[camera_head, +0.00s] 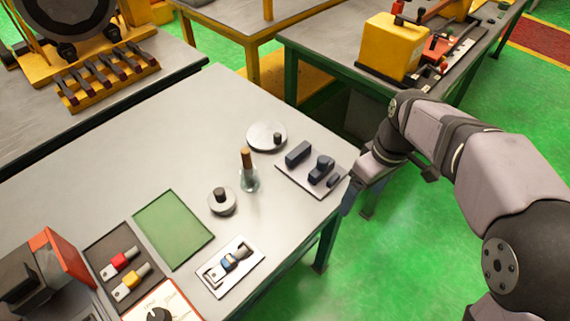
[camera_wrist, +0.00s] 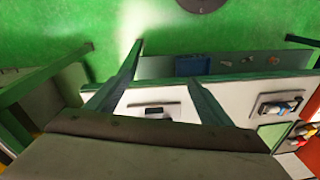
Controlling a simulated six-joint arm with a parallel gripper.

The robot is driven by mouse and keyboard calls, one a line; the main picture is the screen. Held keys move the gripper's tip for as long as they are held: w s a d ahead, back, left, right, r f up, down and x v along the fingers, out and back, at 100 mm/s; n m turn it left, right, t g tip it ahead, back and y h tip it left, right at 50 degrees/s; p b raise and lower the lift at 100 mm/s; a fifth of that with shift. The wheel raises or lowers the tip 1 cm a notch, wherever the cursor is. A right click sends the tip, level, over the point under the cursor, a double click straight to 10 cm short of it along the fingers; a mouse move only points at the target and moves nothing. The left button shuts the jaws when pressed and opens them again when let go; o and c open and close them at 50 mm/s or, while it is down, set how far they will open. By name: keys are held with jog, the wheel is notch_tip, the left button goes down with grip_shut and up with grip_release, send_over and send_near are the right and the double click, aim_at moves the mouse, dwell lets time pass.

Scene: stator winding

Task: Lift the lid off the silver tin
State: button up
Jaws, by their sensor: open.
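A small round silver tin (camera_head: 222,207) with a dark knob on its lid (camera_head: 220,194) stands upright on the grey table. The lid appears seated on it. My gripper (camera_head: 349,198) is beyond the table's right edge, well to the right of the tin and touching nothing that I can see. In the wrist view my gripper (camera_wrist: 164,62) shows two spread fingers with nothing held between them. I cannot make out the tin in the wrist view.
A glass vessel with a brown stopper (camera_head: 248,178) stands close to the tin. A round disc with a knob (camera_head: 264,131) and a plate with dark blocks (camera_head: 290,176) lie behind and right. A green mat (camera_head: 173,230) and a latch plate (camera_head: 212,274) are nearer.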

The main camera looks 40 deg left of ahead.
jog(key=s+a+r+n+g+y+p, duration=0.1)
jog(key=s+a+r+n+p, duration=0.35)
jog(key=a, duration=0.35)
jog(key=s+a+r+n+g+y+p, duration=0.1)
jog(key=s+a+r+n+p, duration=0.2)
jog(key=s+a+r, duration=0.4)
jog(key=n+p, duration=0.3)
jog(key=n, duration=0.6)
send_over(219, 191)
jog(key=f+n+t, duration=0.1)
jog(key=n, duration=0.1)
jog(key=f+n+t+h+b, duration=0.1)
jog(key=f+n, duration=0.1)
jog(key=n, duration=0.1)
jog(key=s+f+n+t+h, duration=0.1)
jog(key=f+n, duration=0.1)
jog(key=n, duration=0.1)
jog(key=shift+t, duration=0.4)
jog(key=shift+w+f, duration=0.15)
jog(key=shift+f, duration=0.95)
jog(key=shift+w+f+p, duration=0.1)
jog(key=shift+f+p, duration=0.5)
jog(key=shift+p, duration=0.2)
jog(key=shift+w+f+p, duration=0.15)
jog(key=shift+f+p, duration=0.25)
jog(key=shift+f, duration=0.6)
jog(key=shift+w+f+p, duration=0.1)
jog(key=shift+f+p, duration=0.3)
jog(key=shift+f, duration=0.6)
jog(key=c, duration=1.1)
